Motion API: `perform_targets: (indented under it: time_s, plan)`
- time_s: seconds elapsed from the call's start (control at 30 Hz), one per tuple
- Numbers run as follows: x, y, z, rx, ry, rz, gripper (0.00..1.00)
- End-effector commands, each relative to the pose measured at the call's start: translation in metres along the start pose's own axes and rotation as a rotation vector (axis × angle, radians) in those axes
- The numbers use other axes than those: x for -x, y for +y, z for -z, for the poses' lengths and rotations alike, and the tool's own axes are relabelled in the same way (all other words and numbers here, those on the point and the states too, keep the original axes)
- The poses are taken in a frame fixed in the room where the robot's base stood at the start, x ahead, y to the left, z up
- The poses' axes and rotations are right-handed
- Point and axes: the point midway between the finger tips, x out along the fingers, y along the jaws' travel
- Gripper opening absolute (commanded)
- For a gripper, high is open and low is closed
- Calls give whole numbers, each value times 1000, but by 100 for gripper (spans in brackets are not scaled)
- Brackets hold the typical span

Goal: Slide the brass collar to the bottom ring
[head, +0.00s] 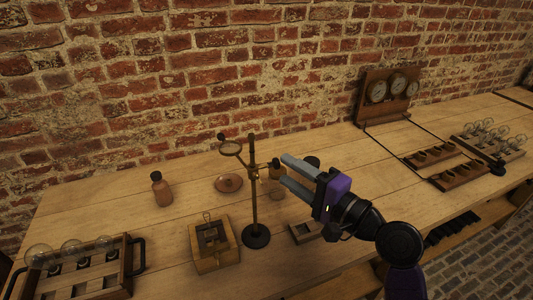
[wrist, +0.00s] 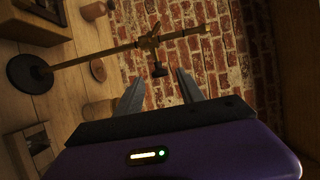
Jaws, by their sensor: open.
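A dark metal stand (head: 257,237) with a round base and a thin upright rod stands on the bench. The brass collar (head: 253,172) sits on the upper part of the rod. In the wrist view the collar (wrist: 150,43) carries a dark side knob (wrist: 160,70). My gripper (head: 282,168) is open and empty, just right of the rod near collar height. In the wrist view the knob shows between my open fingertips (wrist: 160,77), and I cannot tell how close it is. I cannot make out the bottom ring on the rod.
A bulb rack (head: 95,280) is at front left, a gauge board (head: 388,92) at back right.

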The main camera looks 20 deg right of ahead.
Motion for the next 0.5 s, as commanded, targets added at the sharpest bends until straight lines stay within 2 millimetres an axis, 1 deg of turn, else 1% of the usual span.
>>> perform_targets:
  time_s: [0.13, 0.4, 0.5]
  plan:
    - [-15, -2, 0, -4, 0, 1, 45]
    - [-56, -2, 0, -2, 0, 1, 45]
    - [-67, -1, 0, -1, 2, 2, 45]
